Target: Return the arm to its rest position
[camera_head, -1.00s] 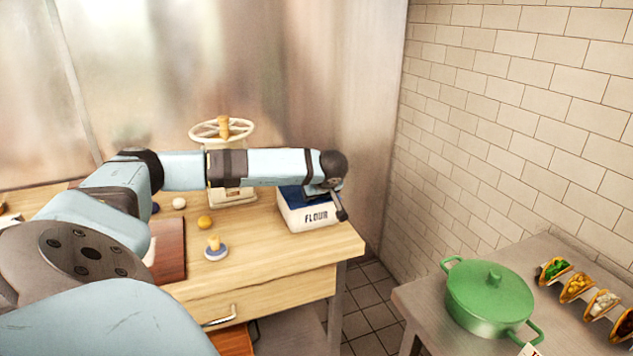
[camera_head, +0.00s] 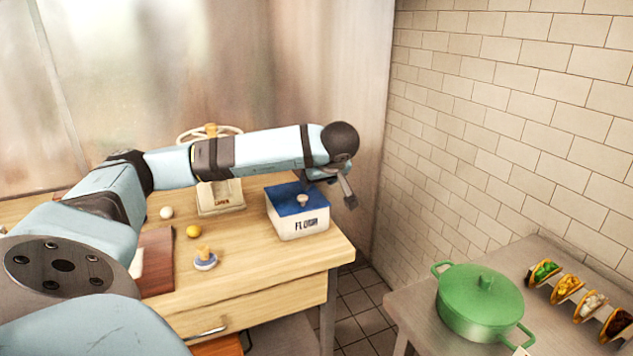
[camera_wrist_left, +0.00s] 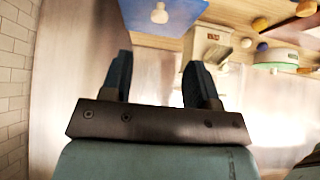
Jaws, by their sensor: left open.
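My left arm reaches in from the left in the head view, stretched across above the wooden table (camera_head: 245,258). Its gripper (camera_head: 345,188) hangs at the arm's far end, near the right side of the flour box (camera_head: 300,222) and higher than it. In the left wrist view the two dark fingers of my left gripper (camera_wrist_left: 160,82) stand apart with nothing between them. The blue lid (camera_wrist_left: 130,14) of the box, with its pale knob, lies beyond the fingers there. My right gripper is not in view.
A cream scale (camera_head: 220,197) stands on the table behind my arm. A yellow ball (camera_head: 193,231), a white ball (camera_head: 166,212) and a small knobbed stamp (camera_head: 205,259) lie in front. A green pot (camera_head: 480,300) and several tacos (camera_head: 567,288) sit on the right counter. A tiled wall bounds the right.

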